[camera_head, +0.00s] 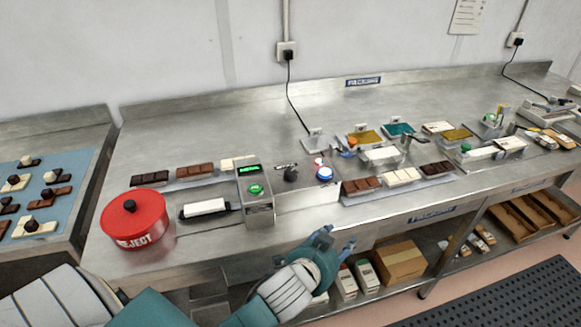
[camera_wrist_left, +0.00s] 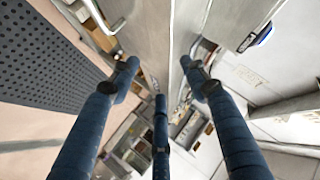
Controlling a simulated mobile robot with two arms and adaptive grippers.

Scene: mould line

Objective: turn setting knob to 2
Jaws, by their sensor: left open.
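A dark setting knob (camera_head: 290,174) sits on the grey metal unit in the middle of the bench, between a box with a green display (camera_head: 250,170) and a blue round button (camera_head: 325,173). Its setting marks are too small to read. My left gripper (camera_head: 338,240) is open and empty at the bench's front edge, below and to the right of the knob, apart from it. In the left wrist view the fingers of my left gripper (camera_wrist_left: 160,80) are spread with nothing between them, and I cannot make out the knob there. My right gripper is not in view.
A red reject bin (camera_head: 133,218) stands at the left front of the bench. A green button (camera_head: 256,190) is on the display box. Chocolate bars (camera_head: 402,177) lie on a tray to the right. Boxes (camera_head: 400,262) sit on the lower shelf.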

